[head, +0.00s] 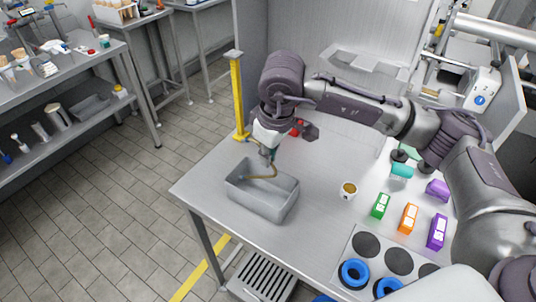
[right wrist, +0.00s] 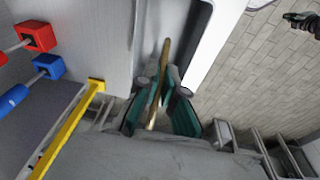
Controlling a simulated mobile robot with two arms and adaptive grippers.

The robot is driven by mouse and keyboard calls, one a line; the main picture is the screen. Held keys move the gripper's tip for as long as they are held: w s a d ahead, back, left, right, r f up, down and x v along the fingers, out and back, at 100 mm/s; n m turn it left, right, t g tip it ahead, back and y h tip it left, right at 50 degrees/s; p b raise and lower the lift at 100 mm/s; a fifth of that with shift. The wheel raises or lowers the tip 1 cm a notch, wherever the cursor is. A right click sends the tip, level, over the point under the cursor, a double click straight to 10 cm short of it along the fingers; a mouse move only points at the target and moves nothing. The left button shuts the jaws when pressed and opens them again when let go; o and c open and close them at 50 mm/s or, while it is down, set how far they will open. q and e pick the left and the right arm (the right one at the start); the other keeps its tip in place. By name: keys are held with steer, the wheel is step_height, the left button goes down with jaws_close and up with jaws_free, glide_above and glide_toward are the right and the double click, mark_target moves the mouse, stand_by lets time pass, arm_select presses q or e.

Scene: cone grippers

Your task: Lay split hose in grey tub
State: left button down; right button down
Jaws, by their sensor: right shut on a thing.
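The grey tub (head: 262,198) stands on the steel table near its left front edge. A thin tan hose (head: 262,177) hangs from my right gripper (head: 268,154), its lower part curving inside the tub opening. In the right wrist view the hose (right wrist: 166,62) runs between the green-padded fingers of my right gripper (right wrist: 161,98), which are shut on it. The split in the hose is too small to make out. My left gripper does not show clearly in either view.
A yellow post (head: 238,95) rises behind the tub. Blue rings (head: 354,285) lie in front. Table between tub and cup is clear.

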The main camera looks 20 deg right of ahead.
steer(key=shift+f, duration=0.25)
steer(key=c, duration=0.7)
jaws_free()
steer(key=shift+c, duration=0.2)
step_height(320, 180, up, 7)
steer(key=s+p, duration=0.1)
steer(key=p, duration=0.1)
steer(key=shift+d, duration=0.2)
stand_by(0.7)
steer(key=shift+s+f, duration=0.1)
